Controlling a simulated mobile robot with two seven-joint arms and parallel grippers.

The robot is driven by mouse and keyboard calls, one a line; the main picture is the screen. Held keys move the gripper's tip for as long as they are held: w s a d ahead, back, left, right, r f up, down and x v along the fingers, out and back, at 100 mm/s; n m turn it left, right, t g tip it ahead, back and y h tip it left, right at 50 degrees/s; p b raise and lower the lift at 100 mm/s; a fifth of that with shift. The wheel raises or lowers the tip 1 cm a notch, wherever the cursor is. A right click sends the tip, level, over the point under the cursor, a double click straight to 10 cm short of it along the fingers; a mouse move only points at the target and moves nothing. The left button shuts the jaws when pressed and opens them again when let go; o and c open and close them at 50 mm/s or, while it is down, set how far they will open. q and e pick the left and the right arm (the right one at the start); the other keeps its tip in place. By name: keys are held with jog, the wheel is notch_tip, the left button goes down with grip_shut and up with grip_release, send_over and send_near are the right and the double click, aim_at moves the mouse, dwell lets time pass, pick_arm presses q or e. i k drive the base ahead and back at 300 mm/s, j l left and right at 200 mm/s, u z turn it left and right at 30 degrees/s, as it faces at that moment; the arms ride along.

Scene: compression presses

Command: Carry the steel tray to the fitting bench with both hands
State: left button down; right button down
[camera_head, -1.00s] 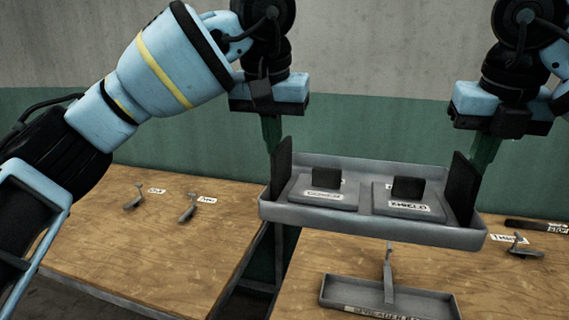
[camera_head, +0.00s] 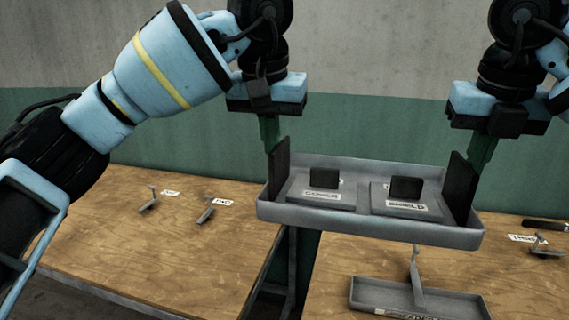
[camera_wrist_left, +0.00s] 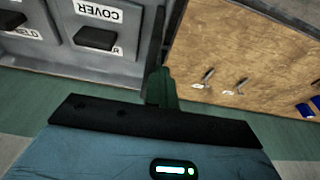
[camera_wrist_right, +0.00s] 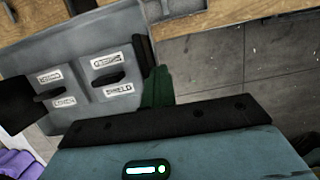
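The grey steel tray (camera_head: 370,232) hangs level in the air in the head view, with a dark upright plate at each end. It carries two grey blocks with dark grips, a left block (camera_head: 318,198) and a right block (camera_head: 405,211); wrist views show labels such as "COVER" and "SHIELD". My left gripper (camera_head: 271,142) is shut on the tray's left end plate, and my right gripper (camera_head: 480,158) on its right end plate. Fingertip contact is partly hidden. The tray also shows in the left wrist view (camera_wrist_left: 105,65) and right wrist view (camera_wrist_right: 75,50). Which bench is the fitting bench cannot be told.
A left wooden bench (camera_head: 150,245) bears two small metal fixtures with labels and has much bare top. A right wooden bench (camera_head: 335,265) lies under the tray, with a grey spreader holder (camera_head: 385,296) and another labelled fixture (camera_head: 540,243). A dark gap separates the benches.

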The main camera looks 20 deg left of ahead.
aim_at(77, 226)
jog(key=j, duration=1.1)
jog(key=k+j, duration=0.15)
jog(key=j, duration=2.05)
jog(key=k, duration=0.05)
